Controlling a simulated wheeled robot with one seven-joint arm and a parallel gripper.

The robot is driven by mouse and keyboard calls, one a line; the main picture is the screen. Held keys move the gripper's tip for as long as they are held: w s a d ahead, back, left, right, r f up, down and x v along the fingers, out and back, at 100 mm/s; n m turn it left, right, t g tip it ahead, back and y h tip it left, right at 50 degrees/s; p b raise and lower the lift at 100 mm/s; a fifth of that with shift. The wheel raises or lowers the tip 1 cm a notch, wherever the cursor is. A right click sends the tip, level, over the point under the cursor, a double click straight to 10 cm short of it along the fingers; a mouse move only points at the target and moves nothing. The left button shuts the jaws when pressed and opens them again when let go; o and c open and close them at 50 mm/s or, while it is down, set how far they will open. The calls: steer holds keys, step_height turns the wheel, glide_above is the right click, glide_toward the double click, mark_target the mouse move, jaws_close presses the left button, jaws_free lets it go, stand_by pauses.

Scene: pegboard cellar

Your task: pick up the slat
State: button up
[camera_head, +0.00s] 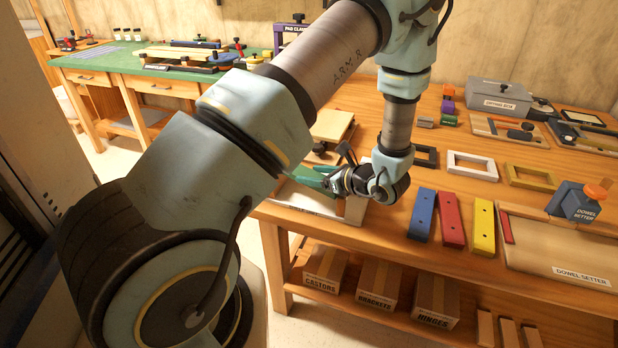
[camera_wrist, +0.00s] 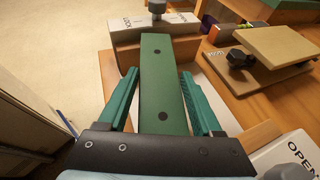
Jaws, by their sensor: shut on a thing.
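The green slat (camera_wrist: 162,85) has two dark holes and runs lengthwise away from me in the wrist view. My gripper (camera_wrist: 161,76) has its teal fingers on either side of it and is shut on it. In the head view, the green slat (camera_head: 307,177) shows in part left of my gripper (camera_head: 330,182), above a pale-bottomed wooden holder (camera_head: 297,199) at the table's left end. The holder's far block (camera_wrist: 125,35) bears the word LOCK and a dark knob. I cannot tell whether the slat touches the holder. Its near end is hidden by my gripper.
Blue (camera_head: 421,214), red (camera_head: 450,219) and yellow (camera_head: 483,227) slats lie on the wooden table. Small frames (camera_head: 472,165) lie behind them. A board with a dark knob (camera_wrist: 240,58) stands close right of the holder. A dowel setter (camera_head: 575,202) stands at the right.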

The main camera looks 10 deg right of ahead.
steer(key=shift+f, duration=0.1)
steer(key=shift+c, duration=1.1)
